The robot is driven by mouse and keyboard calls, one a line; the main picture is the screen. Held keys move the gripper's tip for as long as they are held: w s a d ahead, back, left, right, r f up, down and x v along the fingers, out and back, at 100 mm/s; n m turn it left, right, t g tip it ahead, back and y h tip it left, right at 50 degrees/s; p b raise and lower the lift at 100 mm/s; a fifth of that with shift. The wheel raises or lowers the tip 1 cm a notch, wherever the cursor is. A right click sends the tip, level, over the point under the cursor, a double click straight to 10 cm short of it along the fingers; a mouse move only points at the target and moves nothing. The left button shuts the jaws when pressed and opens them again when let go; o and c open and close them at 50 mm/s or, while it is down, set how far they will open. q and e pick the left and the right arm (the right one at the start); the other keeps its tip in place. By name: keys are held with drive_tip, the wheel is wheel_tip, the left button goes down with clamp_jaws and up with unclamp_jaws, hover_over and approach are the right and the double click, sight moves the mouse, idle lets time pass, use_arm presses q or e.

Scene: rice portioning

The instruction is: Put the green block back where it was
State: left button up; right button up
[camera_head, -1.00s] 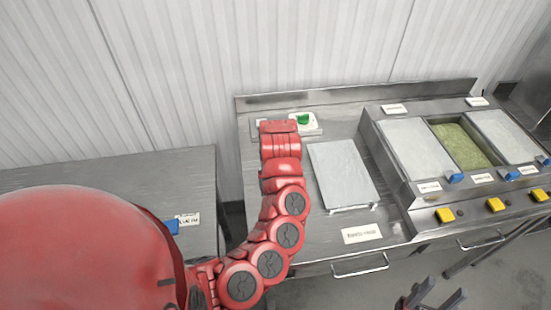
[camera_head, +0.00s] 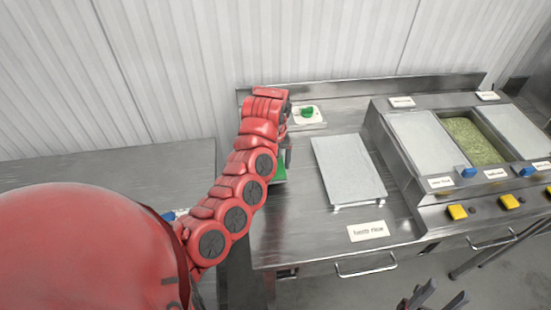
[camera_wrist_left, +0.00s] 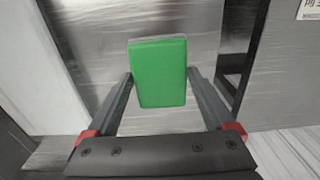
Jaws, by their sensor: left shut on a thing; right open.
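The green block (camera_wrist_left: 158,72) is held between the two fingers of my left gripper (camera_wrist_left: 160,84) in the left wrist view. In the head view a green edge of the block (camera_head: 280,172) shows beside my red left arm, over the left part of the right-hand steel table; the arm hides the rest. I cannot tell whether the block touches the table. My right gripper (camera_head: 432,296) is open and empty at the bottom edge of the head view, in front of the tables.
A small green item (camera_head: 307,111) lies on a white plate (camera_head: 318,119) at the table's back. A grey lidded tray (camera_head: 348,168) and a label card (camera_head: 368,231) are to the right. A counter with bins, one of green grains (camera_head: 472,142), is farther right. The left table (camera_head: 100,163) looks largely clear.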

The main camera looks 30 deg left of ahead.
use_arm(q)
drive_tip(key=shift+w+a+f, duration=0.1)
drive_tip(key=shift+w+a, duration=0.25)
drive_tip(key=shift+w, duration=0.45)
drive_tip(key=shift+w+a+f+b, duration=0.2)
drive_tip(key=shift+w+a+b, duration=0.2)
drive_tip(key=shift+w, duration=0.3)
drive_tip(key=shift+w+a+b, duration=0.35)
drive_tip(key=shift+w, duration=0.45)
drive_tip(key=shift+w+a+b, duration=0.35)
drive_tip(key=shift+w+a, duration=0.05)
drive_tip(key=shift+w, duration=0.25)
drive_tip(key=shift+w+a+b, duration=0.15)
drive_tip(key=shift+w+b, duration=0.25)
drive_tip(key=shift+w, duration=0.1)
wheel_tip(320, 180, down, 2)
drive_tip(key=shift+f+p, duration=0.2)
drive_tip(key=shift+p, duration=0.95)
drive_tip(key=shift+a+f, duration=0.1)
drive_tip(key=shift+f, duration=0.55)
drive_tip(key=o, duration=1)
drive_tip(key=shift+o, duration=0.2)
drive_tip(key=shift+r, duration=0.1)
